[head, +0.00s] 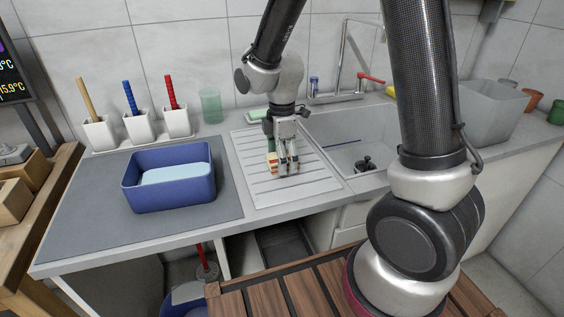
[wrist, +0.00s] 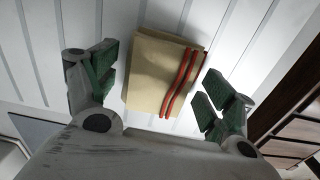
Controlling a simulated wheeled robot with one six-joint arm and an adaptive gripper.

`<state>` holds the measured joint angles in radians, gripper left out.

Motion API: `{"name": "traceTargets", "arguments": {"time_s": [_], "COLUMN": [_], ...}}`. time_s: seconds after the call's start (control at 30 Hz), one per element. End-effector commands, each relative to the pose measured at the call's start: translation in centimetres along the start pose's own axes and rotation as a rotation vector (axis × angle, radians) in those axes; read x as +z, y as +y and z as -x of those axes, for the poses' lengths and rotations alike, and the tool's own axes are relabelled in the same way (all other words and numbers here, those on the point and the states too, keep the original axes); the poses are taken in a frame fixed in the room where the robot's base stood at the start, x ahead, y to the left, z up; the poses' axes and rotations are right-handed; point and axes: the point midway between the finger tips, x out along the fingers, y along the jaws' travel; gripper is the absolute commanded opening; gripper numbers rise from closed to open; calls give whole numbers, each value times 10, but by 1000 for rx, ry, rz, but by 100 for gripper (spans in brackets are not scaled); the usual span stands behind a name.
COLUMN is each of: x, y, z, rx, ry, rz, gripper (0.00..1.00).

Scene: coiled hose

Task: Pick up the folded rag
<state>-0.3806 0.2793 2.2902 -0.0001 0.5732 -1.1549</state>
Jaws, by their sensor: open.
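The folded rag (wrist: 150,72) is cream-yellow with two red stripes along one side. It lies on the ribbed draining board (head: 262,197) beside the sink. In the wrist view it sits between my gripper's two green-padded fingers, with a gap to each finger. In the head view my gripper (head: 284,166) points down over the draining board, and part of the rag (head: 271,163) shows at its left, the rest hidden behind the fingers. My gripper (wrist: 163,80) is open and holds nothing. I cannot tell the exact height of the fingertips over the board.
A blue basin (head: 170,200) with a pale blue content stands left on a grey mat (head: 80,215). White holders with brushes (head: 137,125) and a green glass (head: 211,106) stand behind. The sink (head: 350,150) and tap (head: 343,60) are to the right, and a grey bin (head: 490,110) beyond.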

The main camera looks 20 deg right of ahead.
Motion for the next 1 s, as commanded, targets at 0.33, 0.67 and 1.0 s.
{"name": "traceTargets", "arguments": {"time_s": [0.33, 0.67, 1.0], "x": [0, 0, -1], "y": [0, 0, 2], "z": [-1, 0, 36], "rx": [1, 1, 8], "ry": [0, 0, 3], "rz": [0, -1, -1], "gripper": [59, 34, 34]}}
